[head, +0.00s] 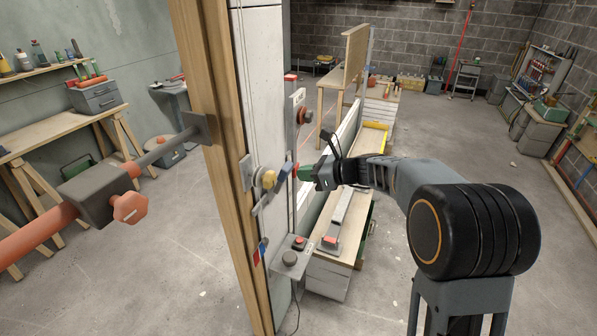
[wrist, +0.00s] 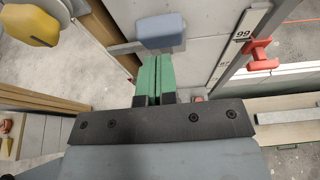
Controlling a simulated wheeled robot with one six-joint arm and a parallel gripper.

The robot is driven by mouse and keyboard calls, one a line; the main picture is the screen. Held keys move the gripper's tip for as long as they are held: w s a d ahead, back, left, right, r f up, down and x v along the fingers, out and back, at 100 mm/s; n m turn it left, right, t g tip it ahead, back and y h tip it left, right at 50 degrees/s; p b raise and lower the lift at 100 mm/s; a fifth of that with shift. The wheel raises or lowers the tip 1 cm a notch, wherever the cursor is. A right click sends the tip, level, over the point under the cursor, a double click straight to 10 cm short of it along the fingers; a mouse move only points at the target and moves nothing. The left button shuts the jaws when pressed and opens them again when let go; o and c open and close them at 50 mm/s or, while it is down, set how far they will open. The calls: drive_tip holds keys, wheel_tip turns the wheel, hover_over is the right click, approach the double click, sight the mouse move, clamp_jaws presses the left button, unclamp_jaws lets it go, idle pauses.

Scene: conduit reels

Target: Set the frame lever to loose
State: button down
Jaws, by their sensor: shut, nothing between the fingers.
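In the wrist view the blue grip (wrist: 161,32) is straight ahead of my fingertips, and the yellow hub (wrist: 30,25) is at upper left. My gripper (head: 298,172) has green fingers, also in the wrist view (wrist: 159,58); they are shut together and empty. The fingertips are very close to the grip; I cannot tell whether they touch.
A wooden post (head: 205,110) and white panel (head: 262,60) stand beside the lever. An orange-handled clamp (head: 95,195) is at left. Open floor lies right.

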drive_tip(key=b+v, duration=0.1)
drive_tip(key=v, duration=1)
drive_tip(key=shift+d, duration=0.25)
drive_tip(key=s+d+f+n+g+h, duration=0.35)
drive_tip(key=s+f+n+h, duration=0.25)
drive_tip(key=s+f+n, duration=0.3)
drive_tip(key=s+d+n+t+h, duration=0.1)
drive_tip(key=s+d+n+h, duration=0.1)
drive_tip(key=s+n, duration=0.4)
drive_tip(key=s+d+n+t+h, duration=0.2)
drive_tip(key=s+d+n+h, duration=0.1)
drive_tip(key=s+n+h, duration=0.2)
drive_tip(key=shift+s+d+n, duration=0.15)
drive_tip(key=shift+s+n, duration=0.75)
drive_tip(key=shift+s, duration=0.15)
